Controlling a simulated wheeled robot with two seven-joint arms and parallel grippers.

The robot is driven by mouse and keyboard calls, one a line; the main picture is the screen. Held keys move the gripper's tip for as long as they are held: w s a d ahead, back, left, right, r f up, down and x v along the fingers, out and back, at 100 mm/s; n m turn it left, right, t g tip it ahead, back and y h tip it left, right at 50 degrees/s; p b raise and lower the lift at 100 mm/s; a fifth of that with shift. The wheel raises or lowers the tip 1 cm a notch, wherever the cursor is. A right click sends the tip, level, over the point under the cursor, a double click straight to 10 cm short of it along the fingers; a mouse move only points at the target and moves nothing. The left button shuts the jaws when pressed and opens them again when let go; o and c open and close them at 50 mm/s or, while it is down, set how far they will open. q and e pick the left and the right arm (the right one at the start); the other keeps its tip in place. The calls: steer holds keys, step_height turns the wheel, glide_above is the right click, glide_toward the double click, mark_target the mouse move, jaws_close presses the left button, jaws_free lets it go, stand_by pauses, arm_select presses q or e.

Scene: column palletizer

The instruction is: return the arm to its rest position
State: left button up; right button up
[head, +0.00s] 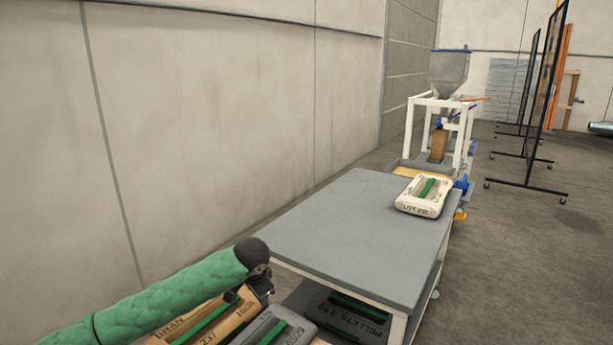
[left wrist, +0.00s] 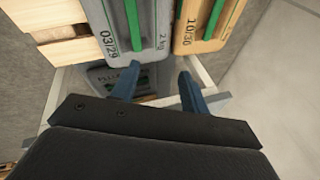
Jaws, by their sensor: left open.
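My left arm, in a green sleeve, comes in from the lower left in the head view. Its dark left gripper (head: 262,284) is above the bags beside the grey table (head: 340,230). The left wrist view shows its two blue fingers apart, with nothing held between them (left wrist: 157,88). A grey bag with a green strip (head: 275,327) lies below the gripper, and a brown bag (head: 188,328) lies beside it. In the left wrist view a grey bag (left wrist: 137,42) and a tan bag (left wrist: 197,38) are just beyond the fingertips. My right gripper is not in view.
A pale bag (head: 421,205) lies on the table's far right corner; the rest of the tabletop is clear. A pellets bag (head: 352,312) is on the lower shelf. A hopper frame (head: 440,105) stands behind. A wall (head: 230,120) runs along the left.

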arm_select(q)
steer(key=s+d+r+t+h+p, duration=0.15)
steer(key=d+r+t, duration=0.3)
steer(key=r, duration=0.65)
steer(key=s+d+r+n+p, duration=0.1)
steer(key=s+p, duration=0.1)
steer(key=s, duration=0.7)
steer(key=s+a+f+n+g+p, duration=0.2)
steer(key=s+f, duration=0.5)
steer(key=s, duration=0.5)
steer(key=s+a+f+n+g+p, duration=0.1)
steer(key=s+f+n+g+p, duration=0.1)
steer(key=s+f, duration=0.5)
steer(key=s+a+f+n+g+p, duration=0.2)
steer(key=s+f, duration=0.6)
steer(key=s, duration=1)
steer(key=shift+s+a+g+h+p, duration=0.15)
steer(key=shift+a+g+h+p, duration=0.25)
steer(key=shift+p, duration=0.3)
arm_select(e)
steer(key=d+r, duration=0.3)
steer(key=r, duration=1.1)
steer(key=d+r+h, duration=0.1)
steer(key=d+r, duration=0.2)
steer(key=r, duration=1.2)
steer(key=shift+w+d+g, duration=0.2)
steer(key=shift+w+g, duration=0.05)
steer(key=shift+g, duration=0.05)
arm_select(q)
steer(key=shift+d, duration=0.1)
